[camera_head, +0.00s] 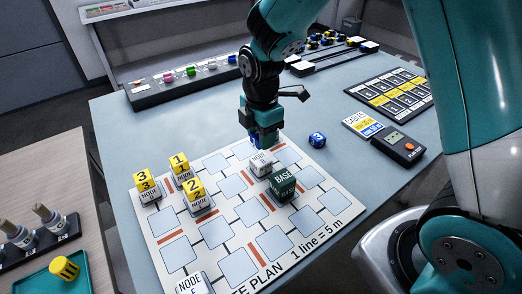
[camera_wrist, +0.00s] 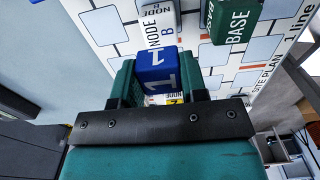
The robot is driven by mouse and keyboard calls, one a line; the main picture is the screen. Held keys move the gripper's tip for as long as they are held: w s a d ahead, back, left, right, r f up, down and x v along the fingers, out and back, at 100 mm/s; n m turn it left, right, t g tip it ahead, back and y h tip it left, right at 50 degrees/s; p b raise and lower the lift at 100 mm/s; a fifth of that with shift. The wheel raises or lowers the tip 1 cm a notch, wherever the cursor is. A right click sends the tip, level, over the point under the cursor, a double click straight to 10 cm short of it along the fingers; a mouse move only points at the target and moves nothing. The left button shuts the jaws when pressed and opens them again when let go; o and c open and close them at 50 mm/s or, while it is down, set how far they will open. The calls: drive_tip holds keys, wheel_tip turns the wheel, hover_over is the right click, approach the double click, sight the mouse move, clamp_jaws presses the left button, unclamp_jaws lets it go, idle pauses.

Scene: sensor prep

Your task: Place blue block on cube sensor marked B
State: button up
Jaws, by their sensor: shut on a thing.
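My gripper (camera_head: 264,139) is shut on a blue block marked 1 (camera_wrist: 157,72), which shows between its fingers in the wrist view. The gripper points down over the far part of the site plan. The white cube sensor marked NODE B (camera_head: 261,164) stands on the plan just below the gripper in the head view. It also shows past the block in the wrist view (camera_wrist: 160,22). The block's underside is hidden, and I cannot tell its height above the sensor. A second blue block marked 3 (camera_head: 317,140) lies on the table to the right.
A dark green BASE cube (camera_head: 283,186) stands close beside the NODE B sensor. Yellow blocks 1 (camera_head: 179,162), 2 (camera_head: 194,188) and 3 (camera_head: 144,177) sit on white node cubes at left. A meter (camera_head: 400,147) and cards lie at right.

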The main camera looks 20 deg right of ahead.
sight(261, 158)
drive_tip(key=shift+f, duration=2.65)
drive_tip(key=o, duration=0.9)
drive_tip(key=shift+f, duration=0.1)
wheel_tip(261, 158, up, 12)
drive_tip(key=shift+f, duration=0.2)
drive_tip(key=shift+r, duration=0.35)
drive_tip(key=s+a+r+m+y, duration=0.1)
drive_tip(key=s+r+m, duration=0.2)
drive_tip(key=s, duration=0.4)
drive_tip(key=s+a+r+m+y, duration=0.1)
drive_tip(key=s+a+r+m, duration=0.1)
drive_tip(key=s+m, duration=0.3)
drive_tip(key=s+a+r+m+y, duration=0.1)
drive_tip(key=s+r+m+y, duration=0.1)
drive_tip(key=s+m, duration=0.3)
drive_tip(key=s+r, duration=0.1)
drive_tip(key=s, duration=0.3)
drive_tip(key=shift+a+r, duration=0.3)
drive_tip(key=shift+r, duration=0.05)
